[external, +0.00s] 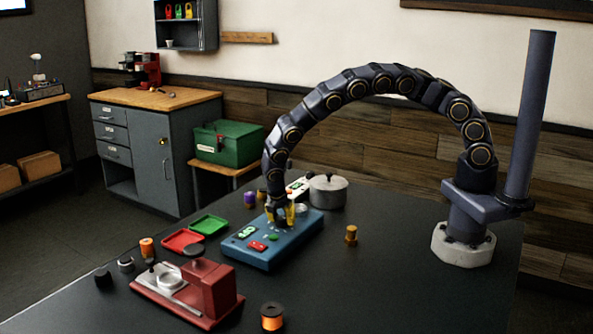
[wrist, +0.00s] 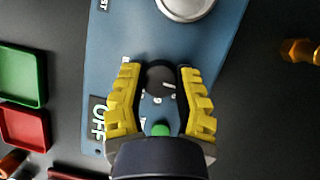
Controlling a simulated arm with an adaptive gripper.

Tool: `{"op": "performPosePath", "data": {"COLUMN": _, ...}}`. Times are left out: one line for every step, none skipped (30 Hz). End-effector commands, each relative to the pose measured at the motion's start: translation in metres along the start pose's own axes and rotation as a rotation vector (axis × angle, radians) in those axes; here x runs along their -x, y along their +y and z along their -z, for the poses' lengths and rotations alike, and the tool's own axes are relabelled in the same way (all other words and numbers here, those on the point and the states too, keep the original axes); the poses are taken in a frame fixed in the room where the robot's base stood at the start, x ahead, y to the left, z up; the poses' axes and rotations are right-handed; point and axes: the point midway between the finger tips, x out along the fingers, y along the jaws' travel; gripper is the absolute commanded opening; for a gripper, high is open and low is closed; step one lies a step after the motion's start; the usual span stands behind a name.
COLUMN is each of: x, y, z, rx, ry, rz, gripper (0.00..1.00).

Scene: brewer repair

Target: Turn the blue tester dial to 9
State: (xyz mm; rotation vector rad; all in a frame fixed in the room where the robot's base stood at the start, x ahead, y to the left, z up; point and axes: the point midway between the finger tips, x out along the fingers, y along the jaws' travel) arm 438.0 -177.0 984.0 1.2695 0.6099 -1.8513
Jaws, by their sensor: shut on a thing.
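The blue tester (external: 283,250) is a flat blue box on the dark table. It also fills the middle of the wrist view (wrist: 112,45). Its dial (wrist: 160,79) is a round black knob with a light mark, sitting between my fingers. Some white digits show on the panel beside it, partly covered, and I cannot read the setting. My gripper (wrist: 160,88) has yellow fingers, one on each side of the dial, shut on it. In the external view my gripper (external: 284,215) points down onto the tester, and the dial is hidden there.
A green tray (external: 209,225) and red tray (external: 183,240) lie left of the tester. A red machine (external: 205,290) stands in front. A lidded pot (external: 328,190) stands behind, a brass fitting (external: 351,235) to the right. An orange spool (external: 272,317) is at the front.

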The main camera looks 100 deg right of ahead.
Motion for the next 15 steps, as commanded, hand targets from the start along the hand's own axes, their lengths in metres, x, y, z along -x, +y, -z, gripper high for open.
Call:
{"op": "performPosePath", "data": {"x": -0.0015, "y": -0.0009, "z": 0.0006, "rx": -0.013, "ry": 0.001, "rz": 0.009, "gripper": 0.00}}
{"op": "performPosePath", "data": {"x": -0.0015, "y": -0.0010, "z": 0.0007, "rx": -0.023, "ry": 0.001, "rz": 0.013, "gripper": 0.00}}
{"op": "performPosePath", "data": {"x": -0.0015, "y": -0.0010, "z": 0.0007, "rx": -0.037, "ry": 0.000, "rz": 0.019, "gripper": 0.00}}
{"op": "performPosePath", "data": {"x": -0.0014, "y": -0.0010, "z": 0.0007, "rx": -0.050, "ry": -0.002, "rz": 0.025, "gripper": 0.00}}
{"op": "performPosePath", "data": {"x": -0.0013, "y": -0.0010, "z": 0.0007, "rx": -0.065, "ry": -0.003, "rz": 0.031, "gripper": 0.00}}
{"op": "performPosePath", "data": {"x": -0.0013, "y": -0.0009, "z": 0.0008, "rx": -0.086, "ry": -0.003, "rz": 0.040, "gripper": 0.00}}
{"op": "performPosePath", "data": {"x": -0.0012, "y": -0.0007, "z": 0.0010, "rx": -0.106, "ry": -0.003, "rz": 0.047, "gripper": 0.00}}
{"op": "performPosePath", "data": {"x": -0.0012, "y": -0.0005, "z": 0.0013, "rx": -0.125, "ry": -0.003, "rz": 0.055, "gripper": 0.00}}
{"op": "performPosePath", "data": {"x": -0.0013, "y": -0.0007, "z": 0.0019, "rx": -0.153, "ry": -0.004, "rz": 0.066, "gripper": 0.00}}
{"op": "performPosePath", "data": {"x": -0.0015, "y": -0.0009, "z": 0.0019, "rx": -0.176, "ry": -0.005, "rz": 0.076, "gripper": 0.00}}
{"op": "performPosePath", "data": {"x": -0.0020, "y": -0.0013, "z": 0.0015, "rx": -0.199, "ry": -0.008, "rz": 0.088, "gripper": 0.00}}
{"op": "performPosePath", "data": {"x": -0.0024, "y": -0.0019, "z": 0.0012, "rx": -0.232, "ry": -0.011, "rz": 0.103, "gripper": 0.00}}
{"op": "performPosePath", "data": {"x": -0.0025, "y": -0.0022, "z": 0.0015, "rx": -0.257, "ry": -0.013, "rz": 0.114, "gripper": 0.00}}
{"op": "performPosePath", "data": {"x": -0.0027, "y": -0.0021, "z": 0.0016, "rx": -0.283, "ry": -0.014, "rz": 0.125, "gripper": 0.00}}
{"op": "performPosePath", "data": {"x": -0.0028, "y": -0.0018, "z": 0.0016, "rx": -0.319, "ry": -0.014, "rz": 0.139, "gripper": 0.00}}
